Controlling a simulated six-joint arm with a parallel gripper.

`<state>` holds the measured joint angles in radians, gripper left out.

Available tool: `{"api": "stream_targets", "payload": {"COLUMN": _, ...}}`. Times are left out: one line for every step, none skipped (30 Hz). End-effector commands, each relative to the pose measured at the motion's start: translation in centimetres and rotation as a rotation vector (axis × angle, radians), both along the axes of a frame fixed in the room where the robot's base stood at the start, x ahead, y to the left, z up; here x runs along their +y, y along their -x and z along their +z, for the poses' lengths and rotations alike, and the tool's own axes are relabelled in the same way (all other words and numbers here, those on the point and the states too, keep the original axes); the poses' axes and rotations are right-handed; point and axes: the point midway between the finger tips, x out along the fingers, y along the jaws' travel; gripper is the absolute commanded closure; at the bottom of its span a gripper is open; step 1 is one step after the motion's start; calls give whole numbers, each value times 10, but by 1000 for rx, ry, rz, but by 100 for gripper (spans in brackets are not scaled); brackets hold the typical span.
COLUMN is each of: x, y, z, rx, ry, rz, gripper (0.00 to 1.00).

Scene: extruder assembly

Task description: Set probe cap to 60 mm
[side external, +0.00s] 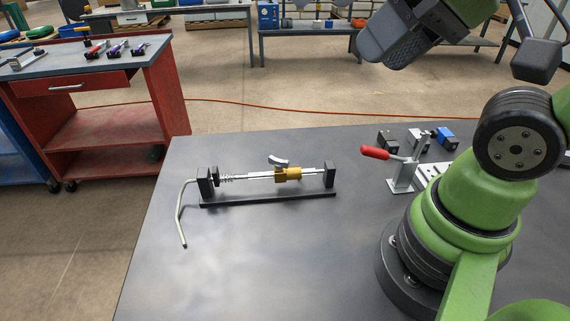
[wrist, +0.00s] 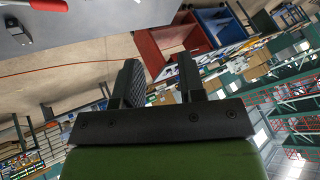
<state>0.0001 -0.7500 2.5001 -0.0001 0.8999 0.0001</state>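A rod assembly sits on the table in the side external view. It has a black base rail (side external: 268,200), two dark end blocks, a silver rod (side external: 252,175), a spring (side external: 226,178) at the left and a brass-coloured block (side external: 290,174) right of the middle. A small curved silver piece (side external: 278,161) shows at the brass block. A bent silver crank (side external: 181,215) hangs at the left end. I cannot tell which part is the probe cap. My gripper (wrist: 158,78) is open and empty in the wrist view, with its fingers apart, away from the assembly.
A toggle clamp with a red handle (side external: 375,153) stands right of the assembly, with a blue block (side external: 446,138) behind it. The table front (side external: 270,265) is clear. A red tool cart (side external: 100,110) stands beyond the table at the left.

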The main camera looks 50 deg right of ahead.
Motion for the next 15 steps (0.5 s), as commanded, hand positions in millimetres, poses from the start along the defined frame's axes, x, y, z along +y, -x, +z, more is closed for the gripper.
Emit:
{"api": "stream_targets", "payload": {"x": 0, "y": 0, "z": 0, "rx": 0, "ry": 0, "rz": 0, "gripper": 63}}
{"api": "stream_targets", "payload": {"x": 0, "y": 0, "z": 0, "rx": 0, "ry": 0, "rz": 0, "gripper": 63}}
{"api": "stream_targets", "payload": {"x": 0, "y": 0, "z": 0, "rx": 0, "ry": 0, "rz": 0, "gripper": 63}}
{"api": "stream_targets", "payload": {"x": 0, "y": 0, "z": 0, "rx": 0, "ry": 0, "rz": 0, "gripper": 63}}
{"api": "stream_targets", "payload": {"x": 0, "y": 0, "z": 0, "rx": 0, "ry": 0, "rz": 0, "gripper": 63}}
{"api": "stream_targets", "payload": {"x": 0, "y": 0, "z": 0, "rx": 0, "ry": 0, "rz": 0, "gripper": 63}}
{"api": "stream_targets", "payload": {"x": 0, "y": 0, "z": 0, "rx": 0, "ry": 0, "rz": 0, "gripper": 63}}
{"api": "stream_targets", "payload": {"x": 0, "y": 0, "z": 0, "rx": 0, "ry": 0, "rz": 0, "gripper": 63}}
{"api": "stream_targets", "payload": {"x": 0, "y": 0, "z": 0, "rx": 0, "ry": 0, "rz": 0, "gripper": 63}}
{"api": "stream_targets", "payload": {"x": 0, "y": 0, "z": 0, "rx": 0, "ry": 0, "rz": 0, "gripper": 63}}
{"api": "stream_targets", "payload": {"x": 0, "y": 0, "z": 0, "rx": 0, "ry": 0, "rz": 0, "gripper": 63}}
{"api": "stream_targets", "payload": {"x": 0, "y": 0, "z": 0, "rx": 0, "ry": 1, "rz": 1, "gripper": 54}}
{"api": "stream_targets", "payload": {"x": 0, "y": 0, "z": 0, "rx": 2, "ry": 2, "rz": 3, "gripper": 48}}
{"api": "stream_targets", "payload": {"x": 0, "y": -2, "z": 0, "rx": 5, "ry": 7, "rz": 6, "gripper": 48}}
{"api": "stream_targets", "payload": {"x": -1, "y": -4, "z": -1, "rx": 11, "ry": 17, "rz": 16, "gripper": 48}}
